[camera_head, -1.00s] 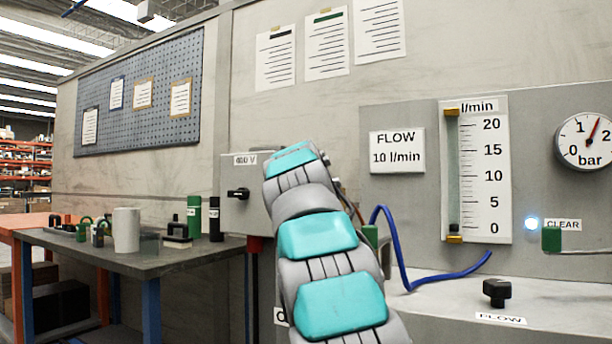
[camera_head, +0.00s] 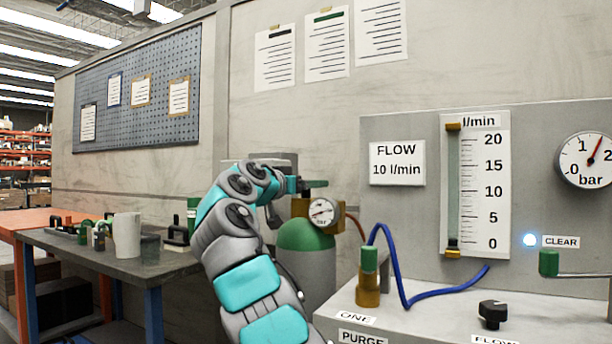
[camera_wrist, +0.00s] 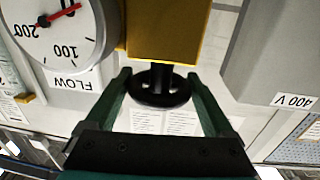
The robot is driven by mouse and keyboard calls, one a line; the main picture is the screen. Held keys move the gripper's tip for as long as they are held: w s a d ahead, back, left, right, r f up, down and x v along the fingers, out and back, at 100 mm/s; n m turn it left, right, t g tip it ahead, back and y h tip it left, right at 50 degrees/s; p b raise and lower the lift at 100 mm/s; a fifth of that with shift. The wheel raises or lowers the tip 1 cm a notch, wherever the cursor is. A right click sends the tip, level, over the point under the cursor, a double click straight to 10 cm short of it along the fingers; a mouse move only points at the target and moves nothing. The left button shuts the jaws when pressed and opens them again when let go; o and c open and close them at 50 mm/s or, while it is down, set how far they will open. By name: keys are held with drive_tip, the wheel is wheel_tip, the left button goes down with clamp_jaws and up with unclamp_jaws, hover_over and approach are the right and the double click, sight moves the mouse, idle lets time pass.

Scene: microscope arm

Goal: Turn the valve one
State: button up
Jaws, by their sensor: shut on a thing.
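A green-shouldered gas cylinder (camera_head: 305,262) stands behind my arm, with a brass block and a round gauge (camera_head: 323,212) at its top. In the wrist view a black handwheel (camera_wrist: 161,88) sits on the brass block (camera_wrist: 168,38), beside the gauge (camera_wrist: 55,32). My gripper (camera_wrist: 158,78) has its green fingers on either side of the handwheel, shut on it. In the head view my gripper (camera_head: 308,184) is at the cylinder top and the handwheel is hidden. A label reading ONE (camera_head: 356,317) lies near a green-capped brass fitting (camera_head: 369,278).
A blue hose (camera_head: 400,280) runs across the bench to the panel. A black knob (camera_head: 492,313) stands on the bench at right. The flow tube (camera_head: 453,190) has its float near the bottom. A grey 400 V box (camera_wrist: 270,65) is close by the gripper.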

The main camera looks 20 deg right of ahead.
drive_tip(key=shift+w+r+m+g+h+p, duration=0.1)
drive_tip(key=shift+r+m+g+h+p, duration=0.1)
drive_tip(key=shift+m+g+h+p, duration=0.45)
drive_tip(key=shift+f+m+g+p, duration=0.15)
drive_tip(key=shift+m+g+p, duration=0.1)
drive_tip(key=shift+g+p, duration=0.45)
drive_tip(key=o, duration=1.1)
drive_tip(key=b+v, duration=0.1)
drive_tip(key=v, duration=0.6)
drive_tip(key=shift+s+a+f, duration=0.1)
drive_tip(key=shift+s+a, duration=0.15)
drive_tip(key=shift+a, duration=0.1)
